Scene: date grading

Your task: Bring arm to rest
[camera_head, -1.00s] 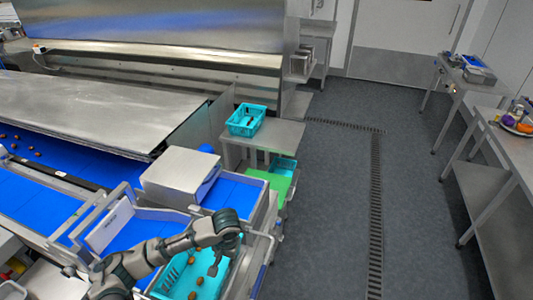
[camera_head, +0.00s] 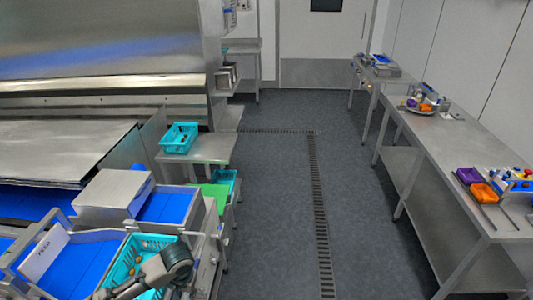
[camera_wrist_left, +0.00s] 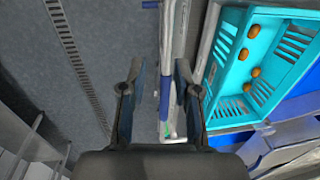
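My left arm (camera_head: 165,270) comes in at the bottom left of the head view, over the near teal crate (camera_head: 158,240). Its gripper is hidden in that view. In the left wrist view my left gripper (camera_wrist_left: 157,88) shows two dark fingers spread apart with nothing between them. Behind the fingers are a metal rail and the grey floor. The teal crate (camera_wrist_left: 226,45) lies to the right of the fingers, with several brown dates (camera_wrist_left: 254,72) in it. My right arm and gripper are not in view.
A metal box (camera_head: 113,192) and blue belt sections lie beside the crate. Another teal crate (camera_head: 179,137) stands on a small steel table. A long steel bench (camera_head: 445,145) with trays and tools stands at right. The floor (camera_head: 275,190) between is clear.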

